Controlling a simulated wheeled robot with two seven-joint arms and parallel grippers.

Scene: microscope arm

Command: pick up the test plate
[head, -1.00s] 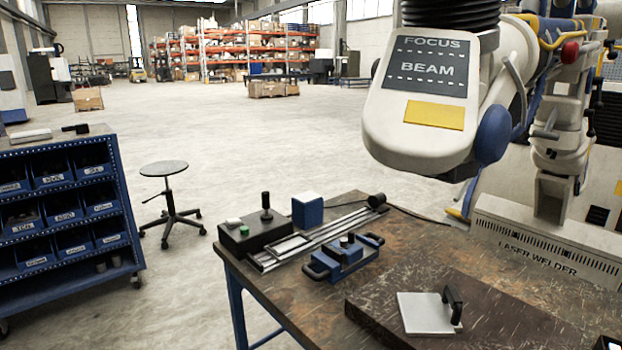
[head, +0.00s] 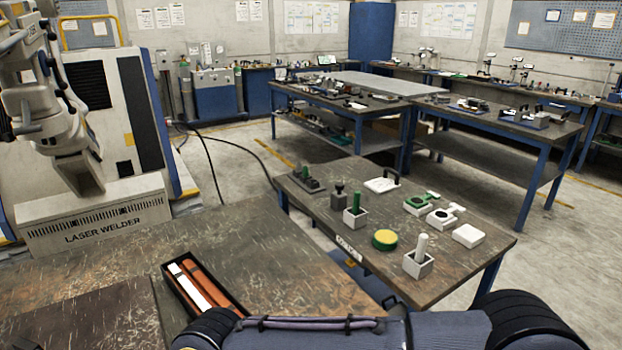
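The square grey plate with a black handle seen earlier on the dark block is outside the present head view. A pale flat plate with a black handle (head: 381,185) lies on the small side table (head: 318,210), toward its back. I cannot tell whether it is a test plate. Part of my arm crosses the bottom edge of the view, but neither gripper shows.
A dark box (head: 178,300) holding white and orange-brown strips lies on the near workbench (head: 270,260). The side table carries green-and-white fixtures (head: 416,205), a yellow-green round piece (head: 385,240) and grey holders (head: 418,265). The laser welder (head: 100,222) stands left.

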